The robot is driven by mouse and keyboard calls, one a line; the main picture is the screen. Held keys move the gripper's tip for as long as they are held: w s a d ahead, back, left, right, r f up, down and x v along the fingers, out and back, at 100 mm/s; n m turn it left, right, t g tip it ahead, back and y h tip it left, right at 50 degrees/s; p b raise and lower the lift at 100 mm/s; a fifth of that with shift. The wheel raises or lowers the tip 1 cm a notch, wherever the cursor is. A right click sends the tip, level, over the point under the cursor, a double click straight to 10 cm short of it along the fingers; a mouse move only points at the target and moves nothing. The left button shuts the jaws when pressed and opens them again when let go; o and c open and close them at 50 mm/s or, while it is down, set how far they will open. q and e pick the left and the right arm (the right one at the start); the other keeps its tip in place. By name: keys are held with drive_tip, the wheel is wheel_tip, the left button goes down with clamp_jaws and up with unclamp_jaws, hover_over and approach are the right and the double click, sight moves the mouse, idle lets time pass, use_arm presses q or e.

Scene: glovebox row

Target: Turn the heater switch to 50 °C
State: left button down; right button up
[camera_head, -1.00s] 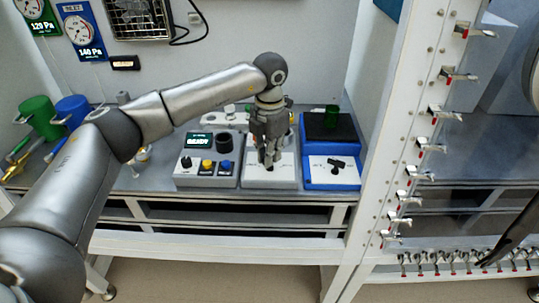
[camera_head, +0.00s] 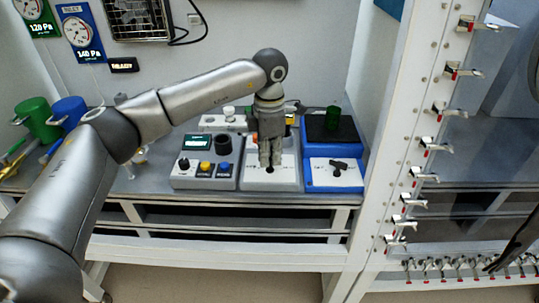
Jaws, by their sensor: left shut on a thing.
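My left gripper (camera_head: 269,160) points down over the white front panel of the middle grey device (camera_head: 287,174) on the bench. Its fingers are shut on a small dark knob (camera_head: 270,171), which shows just under the fingertips. The fingers hide most of the knob, so its pointer and setting cannot be read. The print on the panel is too small to read. A dark, narrow shape (camera_head: 513,245) at the right edge may be my right gripper; its jaws cannot be made out.
Left of it stands a grey box (camera_head: 205,165) with a green display and several knobs. Right of it is a blue device (camera_head: 332,174) with a black handle and dark top plate.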

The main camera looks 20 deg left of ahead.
use_arm(q)
drive_tip(key=shift+r, duration=0.1)
drive_tip(key=c, duration=1.5)
unclamp_jaws()
wheel_tip(320, 180, up, 12)
drive_tip(key=shift+f, duration=0.1)
